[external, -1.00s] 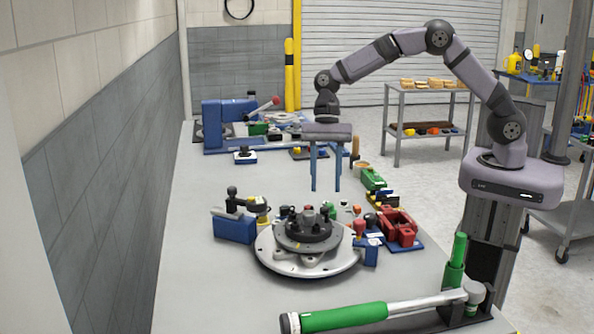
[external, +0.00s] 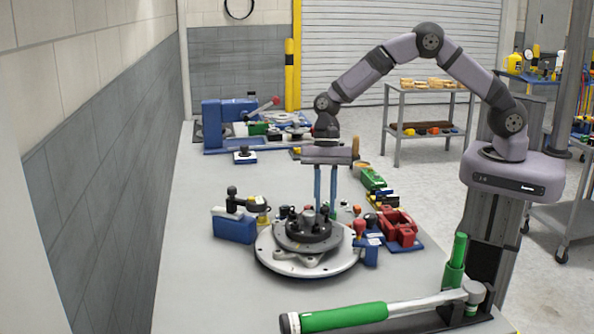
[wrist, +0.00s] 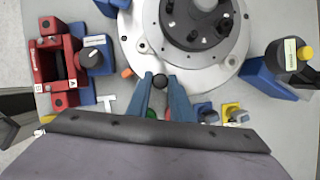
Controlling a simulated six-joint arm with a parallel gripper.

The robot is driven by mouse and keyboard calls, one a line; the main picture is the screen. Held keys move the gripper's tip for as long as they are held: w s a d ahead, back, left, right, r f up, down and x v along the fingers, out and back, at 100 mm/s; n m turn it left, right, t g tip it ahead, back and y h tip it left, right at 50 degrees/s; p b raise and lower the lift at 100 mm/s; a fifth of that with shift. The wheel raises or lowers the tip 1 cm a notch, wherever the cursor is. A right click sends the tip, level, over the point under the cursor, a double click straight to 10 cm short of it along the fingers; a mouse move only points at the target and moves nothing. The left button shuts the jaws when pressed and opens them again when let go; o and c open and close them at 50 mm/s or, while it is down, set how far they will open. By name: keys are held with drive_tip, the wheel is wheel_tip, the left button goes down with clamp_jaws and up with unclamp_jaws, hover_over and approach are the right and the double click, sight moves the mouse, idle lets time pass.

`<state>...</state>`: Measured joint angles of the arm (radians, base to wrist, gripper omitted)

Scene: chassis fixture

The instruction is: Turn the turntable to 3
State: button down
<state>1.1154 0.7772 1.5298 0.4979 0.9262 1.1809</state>
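The turntable (external: 272,254) is a round light-grey base with a dark raised disc (external: 307,243) carrying several black knobs; it also shows at the top of the wrist view (wrist: 135,42). Small pale marks on the dark disc are too small to read. My gripper (external: 326,211) points straight down at the turntable's far side in the external view. Its two blue fingers stand a little apart. In the wrist view my gripper (wrist: 160,77) has a round black knob (wrist: 160,81) between its fingertips; I cannot tell whether they touch it.
A red fixture (external: 400,228) stands right of the turntable, and a blue block (external: 234,229) with a black handle stands left. A green-handled lever (external: 343,317) lies at the front. Small coloured parts (wrist: 232,113) sit close to the fingers.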

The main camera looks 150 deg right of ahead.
sight(345, 227)
drive_tip(key=shift+a+r, duration=0.1)
drive_tip(key=shift+s+a+m+h+p, duration=0.1)
drive_tip(key=shift+a+m+h+p, duration=0.35)
drive_tip(key=shift+a+m, duration=1.05)
drive_tip(key=shift+w+a+m+t+h+p, duration=0.2)
drive_tip(key=shift+a+m+h, duration=0.15)
drive_tip(key=shift+a+m, duration=0.4)
drive_tip(key=shift+w+a+m+t+h+p, duration=0.1)
drive_tip(key=shift+a+m+t+h+p, duration=0.15)
drive_tip(key=shift+a+m, duration=0.5)
drive_tip(key=c, duration=1.6)
unclamp_jaws()
drive_tip(key=shift+b+v, duration=0.4)
drive_tip(key=shift+v, duration=3.25)
